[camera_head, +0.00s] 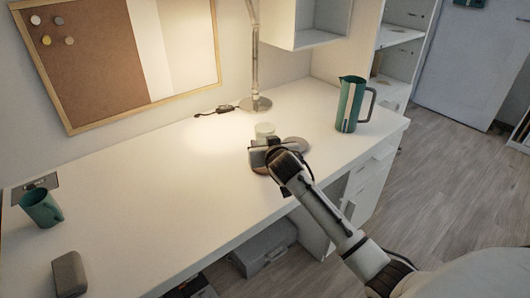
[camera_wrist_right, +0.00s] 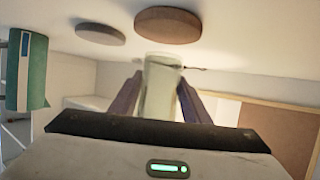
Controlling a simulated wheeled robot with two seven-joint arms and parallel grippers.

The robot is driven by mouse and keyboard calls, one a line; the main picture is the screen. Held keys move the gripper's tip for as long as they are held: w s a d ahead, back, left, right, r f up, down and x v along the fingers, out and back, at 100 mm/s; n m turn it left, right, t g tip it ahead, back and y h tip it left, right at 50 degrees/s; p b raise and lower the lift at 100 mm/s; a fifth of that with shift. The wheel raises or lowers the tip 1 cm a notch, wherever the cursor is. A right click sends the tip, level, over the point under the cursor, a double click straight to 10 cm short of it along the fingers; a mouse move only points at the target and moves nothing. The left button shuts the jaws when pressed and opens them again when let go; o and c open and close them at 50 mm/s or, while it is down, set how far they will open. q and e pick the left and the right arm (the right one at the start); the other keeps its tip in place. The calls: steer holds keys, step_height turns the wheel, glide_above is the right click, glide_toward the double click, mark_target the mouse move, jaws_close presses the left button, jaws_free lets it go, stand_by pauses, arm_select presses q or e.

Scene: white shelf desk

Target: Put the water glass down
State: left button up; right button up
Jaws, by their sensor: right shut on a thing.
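The water glass (camera_head: 264,130) is pale and translucent, and it stands out above my right gripper (camera_head: 265,146) over the desk. In the right wrist view, which appears upside down, the glass (camera_wrist_right: 160,88) is between the two fingers (camera_wrist_right: 160,100), which are shut on it. A brown round coaster (camera_wrist_right: 168,24) is close to the glass's base end; I cannot tell whether they touch. A greyer round coaster (camera_wrist_right: 100,33) lies beside it and also shows in the head view (camera_head: 296,144). My right gripper partly hides the brown coaster in the head view. My left gripper is not in view.
A teal pitcher (camera_head: 349,104) stands on the white desk (camera_head: 160,190) to the right. A lamp base (camera_head: 255,104) is behind the glass. A teal mug (camera_head: 41,208) and a grey case (camera_head: 69,274) are far left. The middle of the desk is clear.

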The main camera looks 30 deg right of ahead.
steer(key=shift+f, duration=1.2)
steer(key=shift+f, duration=0.15)
steer(key=o, duration=1.2)
steer(key=shift+c, duration=0.2)
steer(key=shift+s+a+r, duration=0.1)
steer(key=shift+s+r, duration=0.1)
steer(key=p+v, duration=0.1)
steer(key=v, duration=1)
steer(key=shift+s+r, duration=0.15)
steer(key=shift+s, duration=0.05)
